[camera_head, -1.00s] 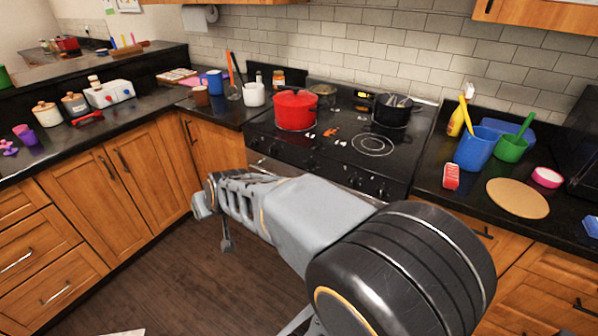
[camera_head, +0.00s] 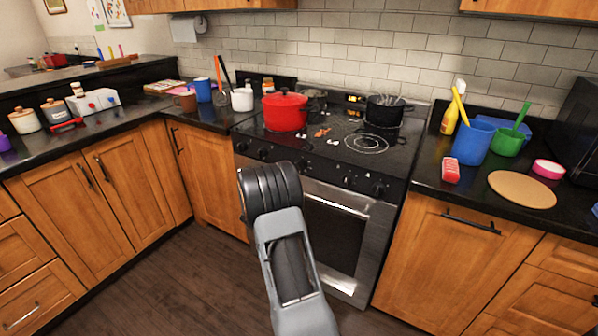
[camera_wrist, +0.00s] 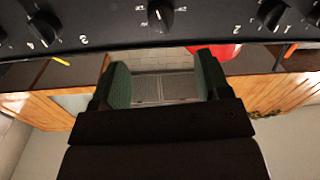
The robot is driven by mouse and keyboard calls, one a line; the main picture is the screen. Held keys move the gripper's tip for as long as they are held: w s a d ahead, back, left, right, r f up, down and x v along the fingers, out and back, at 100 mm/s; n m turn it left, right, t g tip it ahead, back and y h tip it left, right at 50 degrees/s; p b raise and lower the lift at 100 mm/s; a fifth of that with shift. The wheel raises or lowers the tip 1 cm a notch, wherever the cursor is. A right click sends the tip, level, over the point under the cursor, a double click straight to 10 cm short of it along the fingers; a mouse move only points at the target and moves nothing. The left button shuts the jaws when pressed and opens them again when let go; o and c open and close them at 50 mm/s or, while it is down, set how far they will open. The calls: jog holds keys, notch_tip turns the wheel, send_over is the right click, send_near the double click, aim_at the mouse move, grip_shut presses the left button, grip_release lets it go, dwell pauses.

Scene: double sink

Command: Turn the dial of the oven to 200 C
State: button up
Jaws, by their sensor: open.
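The oven (camera_head: 336,236) stands below the black hob, with a row of dials on its black front panel. In the wrist view a black dial (camera_wrist: 160,16) with small white marks, too small to read, is at the top middle of the panel. Numbered dials stand to its left (camera_wrist: 45,27) and right (camera_wrist: 270,15). My gripper (camera_wrist: 163,80) is open, with its green-padded fingers apart and nothing between them. In the picture its fingertips are just below the middle dial, apart from it. In the head view my arm hides the gripper and part of the panel.
A red pot (camera_head: 285,112) and a black pan (camera_head: 384,111) stand on the hob. The right counter holds a blue cup (camera_head: 472,144), a green cup (camera_head: 508,142) and a round board (camera_head: 521,190). The floor (camera_head: 170,280) left of my arm is clear.

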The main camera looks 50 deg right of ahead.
aim_at(299, 169)
jog(key=x, duration=1.1)
jog(key=shift+w+d, duration=0.1)
jog(key=shift+w, duration=0.05)
jog(key=shift+c, duration=0.5)
jog(key=c, duration=0.8)
jog(key=shift+f+b, duration=0.1)
jog(key=shift+b, duration=0.35)
